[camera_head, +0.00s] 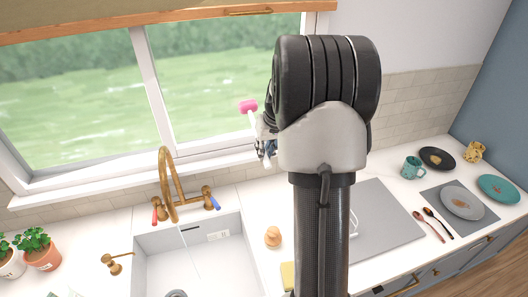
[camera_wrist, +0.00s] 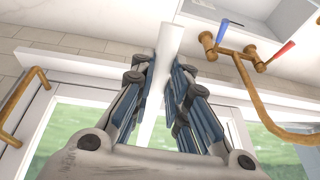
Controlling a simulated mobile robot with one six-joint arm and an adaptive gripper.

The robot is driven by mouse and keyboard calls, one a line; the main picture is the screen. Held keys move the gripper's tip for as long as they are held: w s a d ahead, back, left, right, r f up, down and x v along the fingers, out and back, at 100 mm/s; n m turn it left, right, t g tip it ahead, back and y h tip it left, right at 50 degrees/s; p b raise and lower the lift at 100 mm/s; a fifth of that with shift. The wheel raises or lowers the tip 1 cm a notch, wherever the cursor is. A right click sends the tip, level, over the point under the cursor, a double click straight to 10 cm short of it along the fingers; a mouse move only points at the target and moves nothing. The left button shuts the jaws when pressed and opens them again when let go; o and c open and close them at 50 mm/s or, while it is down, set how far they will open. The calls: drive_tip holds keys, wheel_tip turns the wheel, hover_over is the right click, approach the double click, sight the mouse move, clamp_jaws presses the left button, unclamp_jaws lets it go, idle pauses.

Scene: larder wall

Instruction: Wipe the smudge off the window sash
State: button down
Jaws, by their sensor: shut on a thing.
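My gripper (camera_head: 263,143) is raised in front of the right part of the window. It is shut on the white handle (camera_wrist: 170,42) of a wiping tool, whose pink head (camera_head: 248,105) points up toward the glass. In the wrist view my gripper's blue-padded fingers (camera_wrist: 162,75) lie on both sides of the handle. The window's white sash frame (camera_head: 150,75) divides two panes with green outside. I cannot tell whether the pink head touches the glass. I see no smudge; my arm hides the window's right edge.
A brass tap (camera_head: 170,185) rises below the window behind the white sink (camera_head: 200,255). Potted plants (camera_head: 41,250) stand at the left. A teal mug (camera_head: 411,168) and plates stand on the right counter. A wooden rail (camera_head: 190,13) runs above the window.

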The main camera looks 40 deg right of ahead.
drive_tip(key=shift+w+a, duration=2)
drive_tip(key=shift+a, duration=2.1)
drive_tip(key=shift+s+d+r+b, duration=0.2)
drive_tip(key=shift+s+d, duration=0.5)
drive_tip(key=shift+d, duration=0.7)
drive_tip(key=shift+s+d+r+b, duration=0.1)
drive_tip(key=shift+s+d+r, duration=0.4)
drive_tip(key=shift+d, duration=0.85)
drive_tip(key=shift+s+d+r+b, duration=0.1)
drive_tip(key=shift+s+d, duration=0.75)
drive_tip(key=shift+d, duration=0.55)
drive_tip(key=shift+s+a, duration=0.1)
drive_tip(key=shift+s+a+b, duration=0.45)
drive_tip(key=shift+s+b, duration=0.05)
drive_tip(key=shift+s, duration=0.35)
drive_tip(key=shift+s+a+b, duration=0.4)
drive_tip(key=shift+s+b, duration=0.05)
drive_tip(key=shift+s, duration=0.45)
drive_tip(key=shift+s+a+b, duration=0.45)
drive_tip(key=shift+s+b, duration=0.05)
drive_tip(key=shift+s, duration=0.35)
drive_tip(key=shift+s+a+b, duration=0.35)
drive_tip(key=shift+s, duration=0.35)
drive_tip(key=shift+s+a+b, duration=0.3)
drive_tip(key=shift+s, duration=0.35)
